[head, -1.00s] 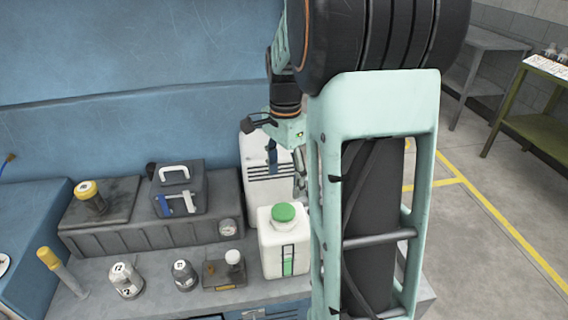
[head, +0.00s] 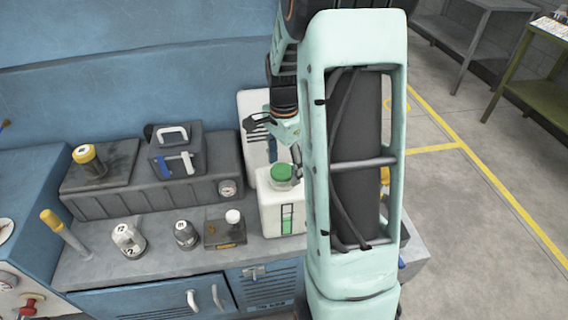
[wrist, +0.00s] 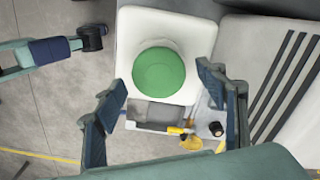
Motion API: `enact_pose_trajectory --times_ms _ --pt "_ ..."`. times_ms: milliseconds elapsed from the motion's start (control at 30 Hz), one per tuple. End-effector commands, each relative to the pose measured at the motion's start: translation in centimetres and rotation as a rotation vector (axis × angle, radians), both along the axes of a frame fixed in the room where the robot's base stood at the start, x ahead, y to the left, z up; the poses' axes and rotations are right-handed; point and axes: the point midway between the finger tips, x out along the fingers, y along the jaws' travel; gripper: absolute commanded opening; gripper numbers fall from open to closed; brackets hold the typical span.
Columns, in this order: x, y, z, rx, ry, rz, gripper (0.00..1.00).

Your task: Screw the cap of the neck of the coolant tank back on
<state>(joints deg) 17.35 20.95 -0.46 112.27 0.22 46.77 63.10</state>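The coolant tank (head: 270,214) is a white container with a green level strip, upright near the right end of the bench. Its green cap (head: 282,172) sits at the neck on top; I cannot tell how tightly it is seated. In the wrist view the cap (wrist: 159,70) appears from above on the white tank (wrist: 190,28). My gripper (wrist: 163,92) is open and empty, with one finger on each side of the cap's near side, apart from it. In the head view my gripper (head: 296,152) is just above and behind the cap, partly hidden by my arm.
A white container with dark stripes (head: 250,110) stands close behind the tank. A small block with a white cap (head: 232,217), grey bottles (head: 186,233) and a dark box (head: 174,150) are to the left. A yellow item (wrist: 191,143) lies near the tank in the wrist view.

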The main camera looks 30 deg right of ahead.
Motion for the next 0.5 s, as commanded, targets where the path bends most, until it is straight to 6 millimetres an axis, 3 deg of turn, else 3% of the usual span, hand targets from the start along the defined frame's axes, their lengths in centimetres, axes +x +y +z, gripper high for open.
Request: enact_pose_trajectory --times_ms 67,400,500 --pt "0.0 -0.01 0.01 0.0 0.0 0.0 0.57" --pt "0.0 -0.01 0.04 0.0 0.0 0.0 0.19" --pt "-0.01 0.0 0.04 0.0 0.0 -0.009 0.18"
